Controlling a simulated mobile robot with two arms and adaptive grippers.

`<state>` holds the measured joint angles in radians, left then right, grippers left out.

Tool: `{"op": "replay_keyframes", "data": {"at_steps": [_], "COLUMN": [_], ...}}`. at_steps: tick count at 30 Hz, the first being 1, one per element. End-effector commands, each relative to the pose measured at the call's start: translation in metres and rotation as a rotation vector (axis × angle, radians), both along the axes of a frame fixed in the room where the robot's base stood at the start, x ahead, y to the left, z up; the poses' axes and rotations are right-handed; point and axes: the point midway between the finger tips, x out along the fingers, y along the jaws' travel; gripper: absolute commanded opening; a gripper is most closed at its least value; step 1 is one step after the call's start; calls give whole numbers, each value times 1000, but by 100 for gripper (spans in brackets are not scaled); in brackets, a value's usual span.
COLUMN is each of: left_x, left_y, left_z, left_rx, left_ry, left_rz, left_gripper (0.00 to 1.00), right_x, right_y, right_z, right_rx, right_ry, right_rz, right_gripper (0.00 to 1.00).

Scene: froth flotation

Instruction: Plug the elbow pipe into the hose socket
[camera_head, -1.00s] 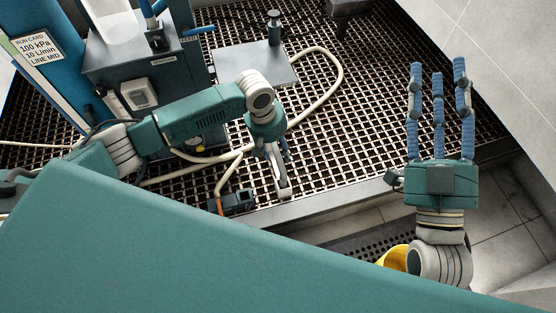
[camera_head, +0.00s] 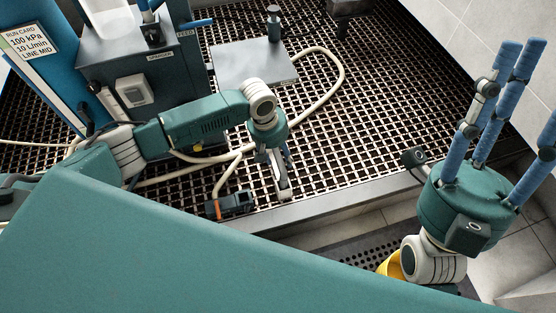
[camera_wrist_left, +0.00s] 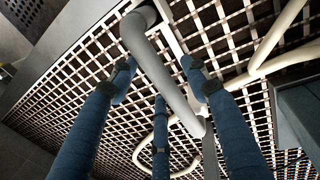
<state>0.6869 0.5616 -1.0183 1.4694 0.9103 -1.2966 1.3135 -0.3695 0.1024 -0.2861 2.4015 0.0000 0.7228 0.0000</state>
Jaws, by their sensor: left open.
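A pale grey elbow pipe (camera_head: 283,188) shows below my left gripper (camera_head: 275,160) in the head view, above or on the grating. In the left wrist view the grey pipe (camera_wrist_left: 165,75) runs between the blue fingers of the left gripper (camera_wrist_left: 165,85), with its bent end at the top. The left fingers are open around it; I cannot tell whether any touches. A dark block with an orange band (camera_head: 234,203) sits at the end of the cream hose (camera_head: 219,180), left of the pipe. It looks like the hose socket. My right gripper (camera_head: 505,105) is open and empty at the right.
A grey plate (camera_head: 250,62) bears a dark cylindrical fitting (camera_head: 274,25). A grey machine box (camera_head: 145,65) stands at the upper left. The cream hose loops over the metal grating (camera_head: 400,110), which is clear on the right. A yellow container (camera_head: 390,265) stands low at the front.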

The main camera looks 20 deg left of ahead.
Motion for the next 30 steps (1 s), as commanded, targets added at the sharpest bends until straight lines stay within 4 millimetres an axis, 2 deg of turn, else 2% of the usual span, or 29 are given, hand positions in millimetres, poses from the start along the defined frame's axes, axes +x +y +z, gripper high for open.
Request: {"op": "replay_keyframes", "data": {"at_steps": [4,11,23,30], "left_x": [0,0,0,0], "left_y": [0,0,0,0], "left_z": [0,0,3,14], "left_rx": [0,0,-1,-1], "left_ry": [0,0,-1,0], "left_rz": [0,0,0,1], "left_gripper": [45,0,0,0], "right_x": [0,0,2,32], "right_y": [0,0,1,7], "right_z": [0,2,3,-12], "right_rx": [0,0,-4,-45], "right_ry": [1,1,10,145], "right_rz": [0,0,-1,-7], "right_gripper": [40,40,40,40]}}
